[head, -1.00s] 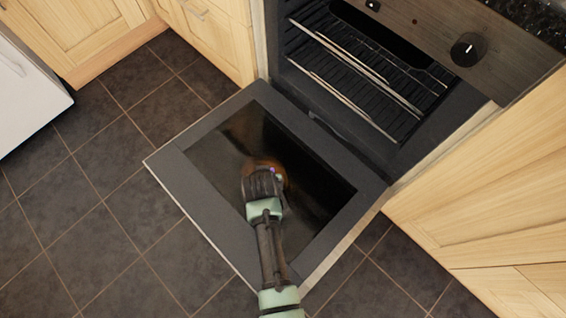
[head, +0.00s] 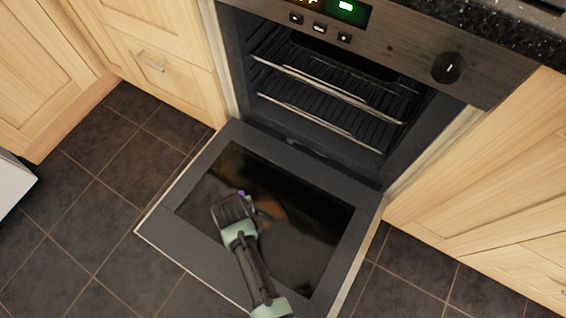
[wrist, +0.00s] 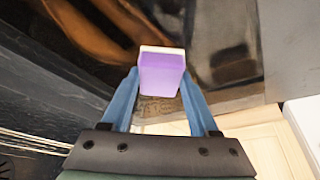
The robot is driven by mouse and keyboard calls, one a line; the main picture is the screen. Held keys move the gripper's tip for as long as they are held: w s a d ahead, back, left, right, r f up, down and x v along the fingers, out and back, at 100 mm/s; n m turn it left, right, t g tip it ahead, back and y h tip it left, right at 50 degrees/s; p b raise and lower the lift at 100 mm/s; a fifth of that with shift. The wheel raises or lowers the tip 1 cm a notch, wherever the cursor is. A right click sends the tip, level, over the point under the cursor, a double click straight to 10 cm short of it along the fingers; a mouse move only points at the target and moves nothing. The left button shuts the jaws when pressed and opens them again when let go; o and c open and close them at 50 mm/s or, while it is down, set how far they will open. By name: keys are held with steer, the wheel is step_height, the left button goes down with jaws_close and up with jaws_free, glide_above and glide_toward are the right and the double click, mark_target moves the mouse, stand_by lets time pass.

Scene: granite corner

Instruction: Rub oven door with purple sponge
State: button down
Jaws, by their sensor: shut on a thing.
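The oven door (head: 330,262) is folded down open, with a dark glass panel in a grey frame. Brownish smears or reflections show on the glass; I cannot tell which. My gripper (head: 236,198) is over the left part of the glass in the head view. In the wrist view my gripper (wrist: 160,88) has its blue fingers on either side of the purple sponge (wrist: 162,72), which has a pale edge, and is shut on it. In the head view only a small purple bit of the sponge (head: 241,193) shows past the gripper. I cannot tell whether the sponge touches the glass.
The open oven cavity (head: 330,95) with wire racks is behind the door. Wooden cabinets (head: 160,60) stand left and right of it. A control panel with a knob (head: 448,67) is above. Dark tiled floor (head: 75,230) is clear to the left.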

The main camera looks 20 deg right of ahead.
step_height(320, 180, up, 6)
steer(key=p, duration=0.3)
steer(key=shift+r, duration=0.2)
steer(key=shift+r+p, duration=1.9)
steer(key=shift+p, duration=0.25)
